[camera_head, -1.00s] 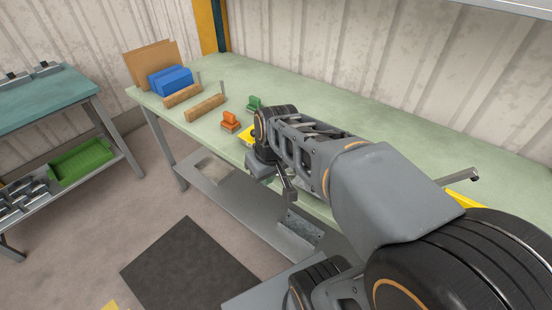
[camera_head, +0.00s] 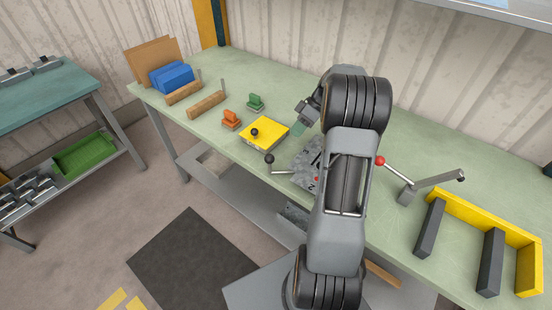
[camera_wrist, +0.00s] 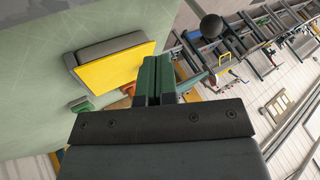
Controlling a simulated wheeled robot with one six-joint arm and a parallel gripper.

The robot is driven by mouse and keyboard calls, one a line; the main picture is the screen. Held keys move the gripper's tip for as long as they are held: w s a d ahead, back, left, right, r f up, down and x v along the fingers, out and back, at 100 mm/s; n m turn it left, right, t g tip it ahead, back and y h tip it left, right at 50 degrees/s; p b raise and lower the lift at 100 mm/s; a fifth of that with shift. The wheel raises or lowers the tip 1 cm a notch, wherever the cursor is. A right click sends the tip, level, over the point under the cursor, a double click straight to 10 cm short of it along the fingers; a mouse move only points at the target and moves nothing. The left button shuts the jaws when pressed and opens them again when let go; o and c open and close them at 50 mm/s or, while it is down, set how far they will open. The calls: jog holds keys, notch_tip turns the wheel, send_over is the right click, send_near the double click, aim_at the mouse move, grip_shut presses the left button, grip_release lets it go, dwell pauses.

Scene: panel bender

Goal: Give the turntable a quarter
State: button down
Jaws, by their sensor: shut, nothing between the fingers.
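In the head view a grey plate with a red dot and a white mark, apparently the turntable (camera_head: 303,178), lies on the green bench, largely hidden behind my arm. A bent lever (camera_head: 283,171) with a black ball (camera_head: 269,158) reaches out from its left side. My gripper (camera_head: 298,128) hangs over the bench beyond the plate, just right of a yellow block with a black knob (camera_head: 270,131). In the wrist view my gripper's two green fingers (camera_wrist: 155,75) are together and empty. A black ball (camera_wrist: 211,27) shows to their right, the yellow block (camera_wrist: 115,75) to their left.
A lever with a red ball (camera_head: 380,160) and a yellow frame with dark bars (camera_head: 485,220) stand at the right. Orange (camera_head: 231,119) and green (camera_head: 255,102) clamps, wooden strips (camera_head: 207,105) and blue blocks (camera_head: 170,78) occupy the left. The bench's back is mostly clear.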

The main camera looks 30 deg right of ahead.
jog(key=p+x, duration=0.2)
jog(key=x, duration=0.8)
jog(key=shift+r, duration=0.1)
jog(key=shift+s+a+p, duration=0.85)
jog(key=shift+s+a, duration=0.05)
jog(key=shift+a, duration=0.35)
jog(key=shift+s+a, duration=0.3)
jog(key=shift+a, duration=0.1)
